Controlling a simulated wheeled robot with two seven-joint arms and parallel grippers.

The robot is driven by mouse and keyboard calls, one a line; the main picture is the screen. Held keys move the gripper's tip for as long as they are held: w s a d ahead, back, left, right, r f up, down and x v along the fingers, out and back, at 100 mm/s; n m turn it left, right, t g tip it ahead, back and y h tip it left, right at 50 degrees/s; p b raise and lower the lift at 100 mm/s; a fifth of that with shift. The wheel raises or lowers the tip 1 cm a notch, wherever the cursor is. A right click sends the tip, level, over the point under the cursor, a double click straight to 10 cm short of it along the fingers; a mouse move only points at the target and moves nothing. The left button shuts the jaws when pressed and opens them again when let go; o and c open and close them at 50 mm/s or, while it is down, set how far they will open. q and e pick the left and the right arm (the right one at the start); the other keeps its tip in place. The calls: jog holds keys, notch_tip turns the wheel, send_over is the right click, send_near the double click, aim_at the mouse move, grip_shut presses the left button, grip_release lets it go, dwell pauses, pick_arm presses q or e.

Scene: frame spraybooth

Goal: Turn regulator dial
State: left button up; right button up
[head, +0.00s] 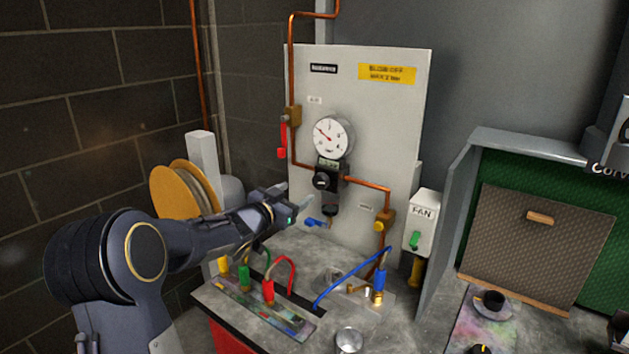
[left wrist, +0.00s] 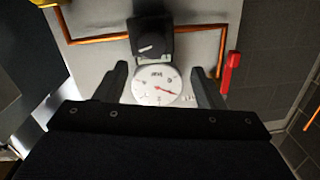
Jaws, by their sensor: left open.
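The regulator dial is a black knob (head: 322,181) on the pipework of a pale upright panel (head: 390,130), just below a round white gauge (head: 329,137) with a red needle. In the left wrist view the picture is upside down: the black dial (left wrist: 153,42) with a light mark shows above the gauge (left wrist: 160,88). My left gripper (head: 303,200) is open and empty, just left of and slightly below the dial in the head view. Its two fingers (left wrist: 162,82) frame the gauge in the left wrist view, with the dial beyond them and apparently not touched. My right gripper is not in view.
Copper pipes with a red-handled valve (head: 282,140) run along the panel. A blue lever (head: 315,222) sits below the dial. Colored hoses and a metal cup (head: 349,340) are on the bench (head: 315,262) below. A fan switch box (head: 420,220) is at right, a hose reel (head: 180,190) at left.

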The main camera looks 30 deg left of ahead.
aim_at(318, 183)
pick_arm(q)
jog(key=shift+m+h, duration=0.7)
jog(key=w, duration=0.3)
jog(key=w+p, duration=0.1)
jog(key=w, duration=0.2)
jog(key=w+d+p, duration=0.1)
jog(key=w, duration=0.2)
jog(key=shift+d+f, duration=0.1)
jog(key=shift+f, duration=0.15)
jog(key=c, duration=1)
